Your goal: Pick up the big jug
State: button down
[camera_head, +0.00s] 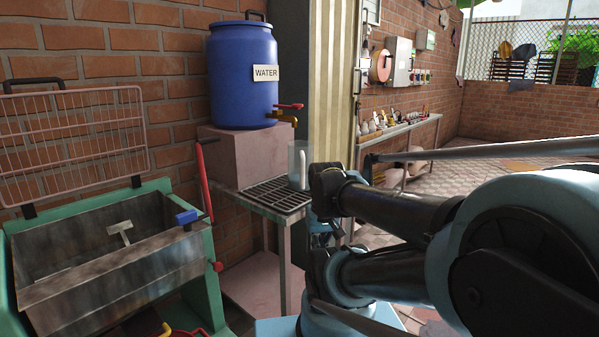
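A clear, see-through jug (294,165) with a pale upright handle stands at the right end of a black slatted drip tray (262,194). It is upright, and my arm lies just to the right of it and in front. My arm reaches in from the right edge, with a dark joint close to the jug in the picture. I cannot make out any gripper fingers, so my gripper does not show. Nothing is seen holding the jug.
A blue water barrel (240,75) with a red-handled tap (287,114) stands on a pinkish block (238,155) behind the tray. A green-framed metal basin (105,262) with a raised wire lid (75,145) is at left. A narrow bench (408,128) stands farther back.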

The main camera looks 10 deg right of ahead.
aim_at(301, 152)
jog(key=k, duration=1.25)
jog(key=z, duration=0.4)
jog(key=i, duration=0.65)
jog(key=z, duration=0.05)
